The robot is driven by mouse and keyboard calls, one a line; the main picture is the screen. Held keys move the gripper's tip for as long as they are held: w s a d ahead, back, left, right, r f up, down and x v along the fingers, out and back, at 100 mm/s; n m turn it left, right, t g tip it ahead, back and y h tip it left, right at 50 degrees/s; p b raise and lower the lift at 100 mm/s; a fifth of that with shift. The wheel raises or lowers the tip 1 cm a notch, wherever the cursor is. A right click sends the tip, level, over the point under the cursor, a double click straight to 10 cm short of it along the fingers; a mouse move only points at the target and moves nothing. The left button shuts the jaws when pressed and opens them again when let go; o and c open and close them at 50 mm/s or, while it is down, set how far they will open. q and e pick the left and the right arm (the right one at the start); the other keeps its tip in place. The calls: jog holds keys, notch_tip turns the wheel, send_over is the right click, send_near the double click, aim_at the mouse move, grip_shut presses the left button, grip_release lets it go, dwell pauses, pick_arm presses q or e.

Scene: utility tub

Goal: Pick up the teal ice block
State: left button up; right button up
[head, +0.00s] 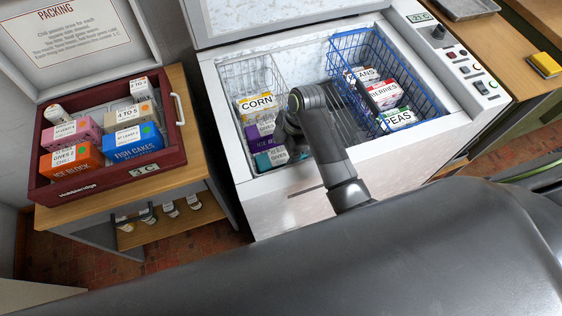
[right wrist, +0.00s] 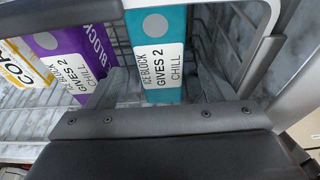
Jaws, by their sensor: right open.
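The teal ice block (head: 271,160) stands in the left front part of the freezer, near its front wall. It also shows in the right wrist view (right wrist: 157,22), upright, with a white label reading "ICE BLOCK GIVES 2 CHILL". My right gripper (head: 293,146) reaches down into the freezer at the block's right side in the head view. In the right wrist view the open fingers (right wrist: 157,85) lie to either side of the teal block's label end, with nothing gripped. Whether a finger touches the block cannot be told. My left gripper is not in view.
A purple ice block (right wrist: 72,58) stands beside the teal one, with a corn box (head: 256,106) behind it. A blue wire basket (head: 345,62) holds beans, berries and peas at right. A dark red cool box (head: 110,177) with several packs stands left on a wooden cart.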

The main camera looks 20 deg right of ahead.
aim_at(281, 156)
jog(key=x, duration=0.4)
jog(key=shift+f, duration=0.15)
jog(key=shift+a+f, duration=0.15)
jog(key=shift+f, duration=0.3)
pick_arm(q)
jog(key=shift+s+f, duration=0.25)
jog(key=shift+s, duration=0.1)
pick_arm(e)
jog(key=shift+r, duration=0.1)
jog(key=c, duration=1.4)
jog(key=shift+r, duration=0.1)
